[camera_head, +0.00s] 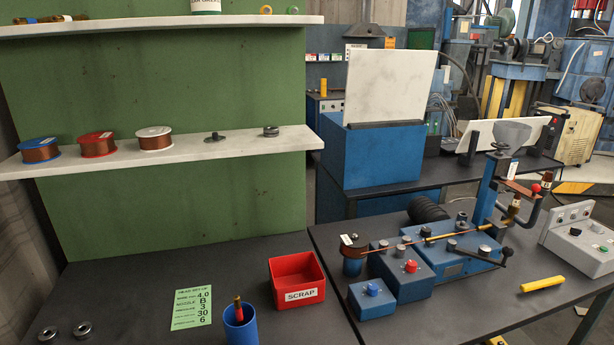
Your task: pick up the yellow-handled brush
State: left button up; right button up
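A short yellow bar (542,284) lies on the right part of the dark workbench; I cannot tell whether it is a brush handle, and no bristles show on it. A blue cup (241,328) stands at the front of the left bench. A slim red and yellowish-brown stick (238,308) stands upright in it, its lower part hidden by the cup. I cannot tell whether the stick is a brush. Neither of my grippers is in view.
A red SCRAP bin (297,294) and a green note card (192,307) lie near the cup. Blue control boxes (402,279) and a winding machine (454,262) fill the right bench's middle. Wire spools (155,140) sit on the shelf.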

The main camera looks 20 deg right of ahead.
aim_at(551, 282)
jog(key=l+z, duration=0.2)
jog(key=z, duration=1.8)
jog(key=i+l, duration=0.2)
jog(key=i+l+u, duration=0.9)
jog(key=i+u, duration=0.1)
jog(key=u, duration=0.85)
jog(key=l, duration=0.4)
jog(key=i+l, duration=0.1)
jog(key=l, duration=0.25)
